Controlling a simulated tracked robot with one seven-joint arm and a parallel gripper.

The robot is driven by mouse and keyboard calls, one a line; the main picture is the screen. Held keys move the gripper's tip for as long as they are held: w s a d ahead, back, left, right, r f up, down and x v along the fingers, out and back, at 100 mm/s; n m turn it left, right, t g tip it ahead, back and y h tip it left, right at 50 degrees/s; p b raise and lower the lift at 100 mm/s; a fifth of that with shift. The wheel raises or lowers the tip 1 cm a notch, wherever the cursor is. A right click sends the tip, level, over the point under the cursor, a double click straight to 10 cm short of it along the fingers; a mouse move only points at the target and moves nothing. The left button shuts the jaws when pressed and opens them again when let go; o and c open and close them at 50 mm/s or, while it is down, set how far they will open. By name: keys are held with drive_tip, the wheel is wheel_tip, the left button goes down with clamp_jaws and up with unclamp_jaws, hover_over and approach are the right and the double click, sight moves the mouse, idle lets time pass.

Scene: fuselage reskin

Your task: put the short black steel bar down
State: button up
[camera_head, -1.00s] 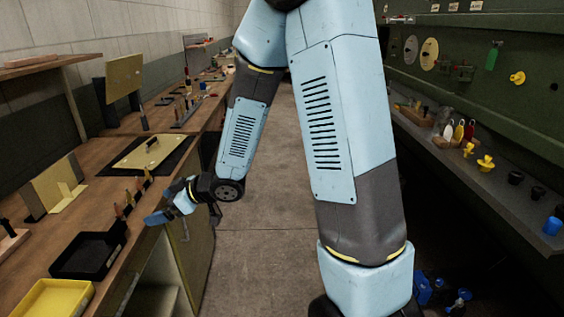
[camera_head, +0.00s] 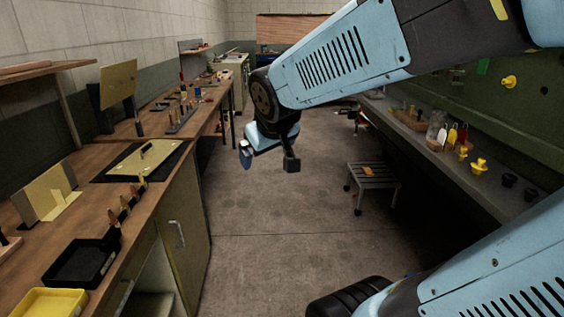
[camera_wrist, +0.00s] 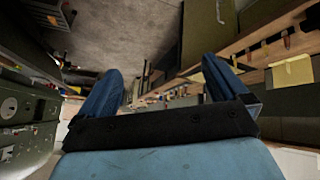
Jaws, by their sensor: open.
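My gripper (camera_head: 246,157) hangs over the aisle, to the right of the left workbench and clear of it. Its two blue fingers stand wide apart in the wrist view (camera_wrist: 163,78), with nothing between them. A small dark bar-like piece (camera_head: 147,149) is on the pale yellow panel (camera_head: 130,164), which lies on a black mat on the left bench. I cannot tell for sure whether this piece is the short black steel bar. No bar is in my gripper.
The left bench (camera_head: 172,192) also holds a black tray (camera_head: 80,264), a yellow tray (camera_head: 48,303) and upright tools along its front edge. A step stool (camera_head: 372,180) stands in the aisle. A shelf with bottles runs along the right wall. The aisle floor (camera_head: 262,210) is open.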

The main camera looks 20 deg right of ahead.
drive_tip(key=s+d+r+m+g+y, duration=0.1)
drive_tip(key=s+r+m+g, duration=0.1)
drive_tip(key=s, duration=0.9)
drive_tip(key=w+a+f+n+t, duration=0.1)
drive_tip(key=w+a+f+n, duration=0.2)
drive_tip(key=w, duration=0.4)
drive_tip(key=w+a+f+n, duration=0.2)
drive_tip(key=w+a+f, duration=0.1)
drive_tip(key=w+f, duration=0.35)
drive_tip(key=w+a+f+n+t, duration=0.1)
drive_tip(key=w+a+f+n, duration=0.15)
drive_tip(key=w, duration=0.55)
drive_tip(key=n+g+y, duration=0.3)
drive_tip(key=n+y, duration=0.3)
drive_tip(key=y, duration=0.7)
approach(112, 237)
drive_tip(key=x, duration=0.6)
drive_tip(key=shift+w+d+f, duration=0.15)
drive_tip(key=shift+w, duration=0.05)
drive_tip(key=shift+x, duration=2.65)
drive_tip(key=shift+s, duration=0.1)
drive_tip(key=shift+c, duration=0.4)
